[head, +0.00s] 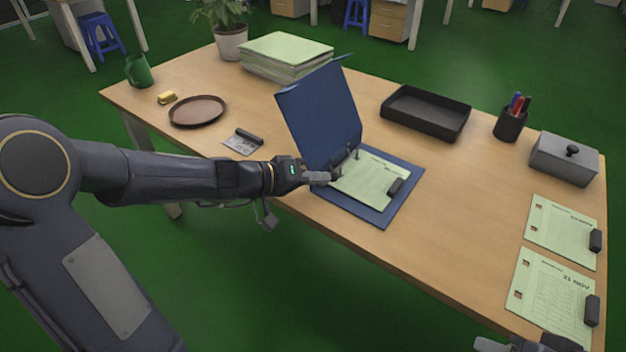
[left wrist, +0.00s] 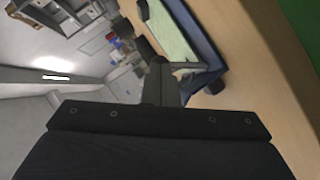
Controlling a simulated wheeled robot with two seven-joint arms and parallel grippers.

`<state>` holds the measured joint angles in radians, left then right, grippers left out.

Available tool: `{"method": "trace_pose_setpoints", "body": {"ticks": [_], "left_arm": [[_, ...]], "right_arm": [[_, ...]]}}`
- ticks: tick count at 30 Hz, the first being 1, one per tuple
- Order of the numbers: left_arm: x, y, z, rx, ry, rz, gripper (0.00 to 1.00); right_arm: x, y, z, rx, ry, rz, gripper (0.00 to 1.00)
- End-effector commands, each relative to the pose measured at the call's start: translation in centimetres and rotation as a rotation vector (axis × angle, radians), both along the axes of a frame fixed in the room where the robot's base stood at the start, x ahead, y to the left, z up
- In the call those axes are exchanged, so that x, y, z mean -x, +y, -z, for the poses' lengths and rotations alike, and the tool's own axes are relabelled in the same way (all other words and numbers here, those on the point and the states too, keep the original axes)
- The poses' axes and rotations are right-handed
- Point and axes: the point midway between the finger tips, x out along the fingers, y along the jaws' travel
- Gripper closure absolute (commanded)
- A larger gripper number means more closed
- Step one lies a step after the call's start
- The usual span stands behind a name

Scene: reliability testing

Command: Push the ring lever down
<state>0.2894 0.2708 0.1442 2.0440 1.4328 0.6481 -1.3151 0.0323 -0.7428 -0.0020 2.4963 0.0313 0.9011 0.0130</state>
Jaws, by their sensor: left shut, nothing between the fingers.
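A blue ring binder (head: 384,216) lies open near the front edge of the table, its front cover (head: 320,110) standing up and leaning back. A pale green sheet (head: 368,180) with a black clip (head: 395,187) lies in it. Metal ring parts (head: 355,152) show along the spine; which part is the lever is too small to tell. My left gripper (head: 326,178) is shut and empty at the spine's near end, by the sheet's left edge; contact cannot be told. The left wrist view shows its fingers (left wrist: 163,82) beside the binder (left wrist: 196,38). My right gripper (head: 515,345) is partly cut off at the bottom right.
Two clipped sheets (head: 562,232) lie at the right, near a grey lidded box (head: 563,160). A pen cup (head: 510,125), black tray (head: 426,113) and paper stack (head: 287,56) stand behind. A brown plate (head: 197,111) is left.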

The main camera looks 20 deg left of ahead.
Motion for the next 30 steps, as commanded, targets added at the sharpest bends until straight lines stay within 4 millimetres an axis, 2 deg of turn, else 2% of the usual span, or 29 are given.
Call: {"method": "trace_pose_setpoints", "body": {"ticks": [1,3,10,17,30], "left_arm": [[0.1,-0.3,0.5,-0.027,-0.015,0.003,1.00],[0.2,-0.6,0.6,-0.074,-0.033,0.003,1.00],[0.6,-1.7,1.0,-0.260,-0.101,0.004,1.00],[0.9,-2.5,1.4,-0.429,-0.160,0.004,1.00],[0.6,-1.8,1.4,-0.431,-0.157,0.000,1.00]], "right_arm": [[0.0,0.0,1.2,0.000,0.000,0.000,0.59],[0.0,0.0,2.1,0.000,0.000,0.000,0.59],[0.0,0.0,4.3,0.000,0.000,0.000,0.59],[0.0,0.0,5.0,0.000,0.000,0.000,0.59],[0.0,0.0,5.0,0.000,0.000,0.000,0.59]]}}
